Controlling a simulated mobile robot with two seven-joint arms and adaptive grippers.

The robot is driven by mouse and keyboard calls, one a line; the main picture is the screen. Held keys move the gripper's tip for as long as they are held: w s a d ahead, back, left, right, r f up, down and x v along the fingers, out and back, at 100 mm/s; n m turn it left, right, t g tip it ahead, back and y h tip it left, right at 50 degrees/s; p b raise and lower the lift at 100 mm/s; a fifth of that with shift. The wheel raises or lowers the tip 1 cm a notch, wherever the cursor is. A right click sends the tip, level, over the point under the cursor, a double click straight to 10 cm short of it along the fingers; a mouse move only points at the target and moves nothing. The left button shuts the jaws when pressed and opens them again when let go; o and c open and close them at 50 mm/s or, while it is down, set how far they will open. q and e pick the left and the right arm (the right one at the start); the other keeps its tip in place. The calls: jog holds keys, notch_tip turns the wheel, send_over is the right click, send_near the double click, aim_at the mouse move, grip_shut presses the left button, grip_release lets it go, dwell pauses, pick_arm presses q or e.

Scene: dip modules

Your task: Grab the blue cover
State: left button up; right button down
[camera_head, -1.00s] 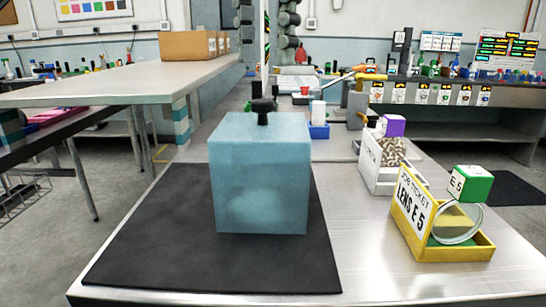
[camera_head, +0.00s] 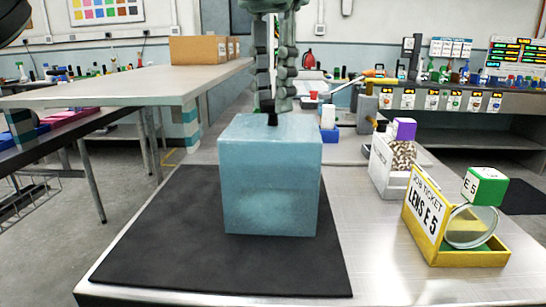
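The blue cover (camera_head: 270,185) is a translucent, box-shaped block with a black knob on top. It stands upright on the black mat (camera_head: 150,255) in the middle of the head view. My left gripper (camera_head: 275,103) comes down from above, with its two grey fingers close together at the knob. The fingers look closed on the knob and hide most of it; only the short black stem (camera_head: 272,119) shows below them. The cover appears to rest on the mat. What is inside the cover cannot be made out. My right gripper is not in view.
A yellow job ticket tray (camera_head: 470,257) marked LENS E 5 holds a ring-shaped lens and a green-and-white cube (camera_head: 484,187). Behind it stands a white bin (camera_head: 386,168) with a purple-and-white block. Bare metal table lies between cover and tray. A grey bench (camera_head: 120,85) is at left.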

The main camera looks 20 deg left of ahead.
pick_arm(q)
grip_shut()
jog(key=shift+r, duration=0.2)
